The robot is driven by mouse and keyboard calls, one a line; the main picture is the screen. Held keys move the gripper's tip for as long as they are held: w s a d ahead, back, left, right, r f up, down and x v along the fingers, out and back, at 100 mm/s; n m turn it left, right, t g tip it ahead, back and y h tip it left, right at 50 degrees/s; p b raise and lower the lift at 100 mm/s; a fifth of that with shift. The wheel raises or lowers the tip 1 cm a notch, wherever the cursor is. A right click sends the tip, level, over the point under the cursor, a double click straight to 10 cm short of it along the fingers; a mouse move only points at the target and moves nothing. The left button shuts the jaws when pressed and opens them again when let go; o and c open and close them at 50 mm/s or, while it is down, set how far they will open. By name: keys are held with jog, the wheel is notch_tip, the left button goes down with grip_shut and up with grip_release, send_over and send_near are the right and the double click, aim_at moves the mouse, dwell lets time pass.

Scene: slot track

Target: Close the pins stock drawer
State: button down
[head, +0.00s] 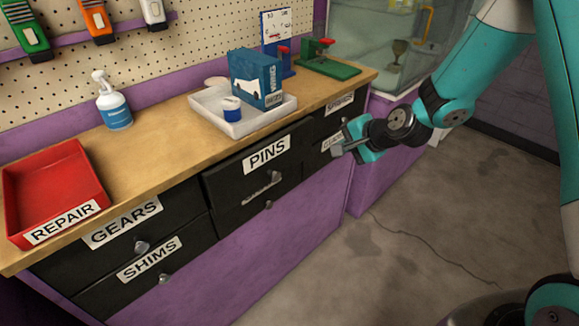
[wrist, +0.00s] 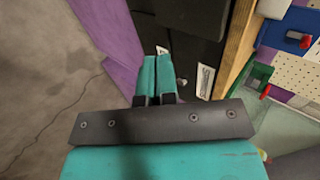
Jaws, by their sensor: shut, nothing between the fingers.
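The pins drawer (head: 230,181) is a black drawer under the middle of the wooden counter, with a white PINS label and a metal handle. Its front stands out past the neighbouring fronts, so it is partly open. My gripper (head: 342,150) is shut and empty, in front of the drawers to the right of the pins drawer and apart from its handle. In the wrist view my teal fingers (wrist: 157,72) are together and point toward the black fronts. A black front jutting out at the top of that view (wrist: 195,14) looks like the pins drawer.
Gears (head: 180,212) and shims (head: 190,262) drawers are at left and look shut. A springs drawer (head: 328,122) is at right. On the counter stand a red repair tray (head: 55,175), spray bottle (head: 114,105), white tray (head: 205,118) and blue box (head: 256,75). The floor in front is clear.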

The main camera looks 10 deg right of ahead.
aim_at(261, 169)
jog(key=s+a+f+t+y+b, duration=0.2)
jog(key=s+a+f+t+b, duration=0.1)
jog(key=s+a+b, duration=0.5)
jog(key=a+b, duration=0.3)
jog(key=b, duration=0.4)
jog(key=shift+s+a+f+t+y+b, duration=0.15)
jog(key=shift+s+a+t+y+b, duration=0.2)
jog(key=shift+s+t+y, duration=0.05)
jog(key=p+x, duration=0.1)
jog(key=x, duration=0.3)
jog(key=p+x, duration=0.2)
jog(key=x, duration=0.1)
jog(key=p+x, duration=0.1)
jog(key=x, duration=0.3)
jog(key=shift+w+a+r+p, duration=0.2)
jog(key=shift+w+p, duration=0.15)
